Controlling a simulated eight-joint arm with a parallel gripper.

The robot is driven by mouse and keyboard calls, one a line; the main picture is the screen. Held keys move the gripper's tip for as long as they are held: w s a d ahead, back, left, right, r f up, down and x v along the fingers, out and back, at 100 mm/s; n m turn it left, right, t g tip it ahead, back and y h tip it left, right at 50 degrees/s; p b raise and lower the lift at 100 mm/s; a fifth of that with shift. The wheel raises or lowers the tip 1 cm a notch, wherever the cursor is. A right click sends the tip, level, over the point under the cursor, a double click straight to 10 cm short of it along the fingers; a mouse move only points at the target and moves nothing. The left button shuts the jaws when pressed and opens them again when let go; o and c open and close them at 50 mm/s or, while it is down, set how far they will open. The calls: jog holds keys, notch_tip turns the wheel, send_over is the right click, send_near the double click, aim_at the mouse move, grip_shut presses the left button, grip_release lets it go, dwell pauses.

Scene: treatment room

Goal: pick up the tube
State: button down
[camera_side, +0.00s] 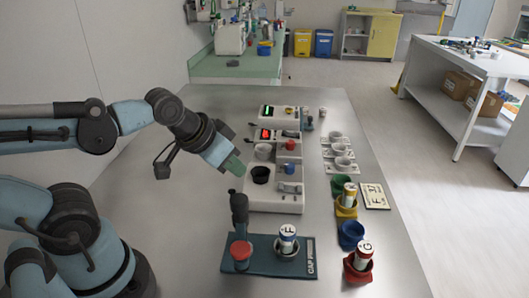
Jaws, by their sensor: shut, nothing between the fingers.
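My gripper (233,164), with greenish fingertips, is shut and empty. It hangs above the metal table, left of the white devices. Several white tubes are in view. One tube (287,237), marked F with a blue band, stands upright on the teal cap press base (262,267). One tube (349,195) with a yellow band stands in a yellow holder (346,211). One tube (363,252), marked G, sits in a red holder (356,274) and looks slightly tilted. My gripper is apart from all of them.
A blue holder (351,235) and a green holder (341,185) look empty. White cups (341,163) and a card marked F (375,196) are at right. The table's left side is mostly clear.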

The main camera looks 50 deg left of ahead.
jog(key=c, duration=1.8)
grip_release()
jog(key=o, duration=1.1)
jog(key=n+g+h, duration=1)
jog(key=n+h, duration=0.2)
jog(key=n, duration=0.4)
send_near(286, 228)
jog(key=w+x, duration=0.1)
jog(key=x, duration=0.2)
jog(key=shift+s+x, duration=0.25)
jog(key=shift+x, duration=1.7)
jog(key=shift+s+x, duration=0.2)
jog(key=shift+x, duration=1.8)
